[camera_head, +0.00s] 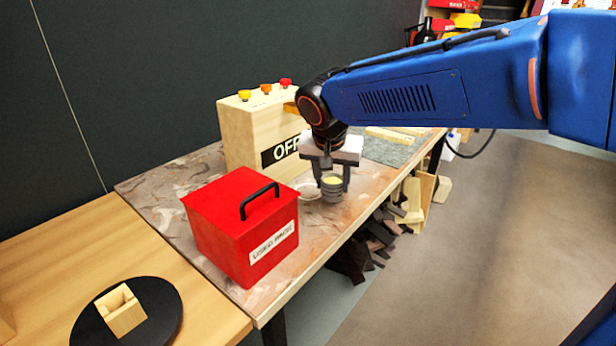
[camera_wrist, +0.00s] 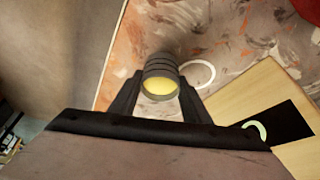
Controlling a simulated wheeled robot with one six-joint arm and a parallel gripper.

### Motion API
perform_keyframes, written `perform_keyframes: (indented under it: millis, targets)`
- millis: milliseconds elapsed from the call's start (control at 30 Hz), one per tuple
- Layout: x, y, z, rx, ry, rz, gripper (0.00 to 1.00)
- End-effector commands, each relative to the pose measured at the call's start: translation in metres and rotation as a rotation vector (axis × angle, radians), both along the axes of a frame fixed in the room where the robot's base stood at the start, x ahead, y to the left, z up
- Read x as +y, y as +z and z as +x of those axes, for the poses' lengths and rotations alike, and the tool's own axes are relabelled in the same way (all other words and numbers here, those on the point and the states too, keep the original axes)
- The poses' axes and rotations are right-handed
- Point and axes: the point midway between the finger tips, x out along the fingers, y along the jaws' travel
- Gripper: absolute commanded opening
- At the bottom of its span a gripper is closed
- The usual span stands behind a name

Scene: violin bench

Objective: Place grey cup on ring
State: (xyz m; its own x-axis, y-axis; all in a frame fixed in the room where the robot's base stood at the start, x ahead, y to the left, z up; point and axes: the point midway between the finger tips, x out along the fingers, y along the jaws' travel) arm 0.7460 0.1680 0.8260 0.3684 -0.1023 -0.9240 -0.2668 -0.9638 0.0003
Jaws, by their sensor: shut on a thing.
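The grey cup (camera_head: 332,188) is between the fingers of my gripper (camera_head: 333,180), which is shut on it. It is upright, with a yellow inside, and it also shows in the wrist view (camera_wrist: 160,84) between both fingers. A white ring (camera_head: 309,190) is marked on the bench top, just left of the cup in the head view. In the wrist view the ring (camera_wrist: 198,74) is right of the cup and partly hidden by it. The cup is beside the ring, not over its middle. I cannot tell whether the cup touches the bench.
A red box with a black handle (camera_head: 236,226) stands front left of the ring. A wooden box marked OFF (camera_head: 243,141), with coloured buttons on top, stands behind it. The bench edge is close on the right, with dark wood scraps (camera_head: 372,243) below.

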Motion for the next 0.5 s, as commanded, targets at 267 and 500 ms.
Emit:
perform_keyframes:
  millis: [267,500]
  targets:
    - [0.027,0.0,0.021,0.0,0.0,0.0,0.17]
    - [0.038,0.0,0.029,0.0,0.0,0.001,0.17]
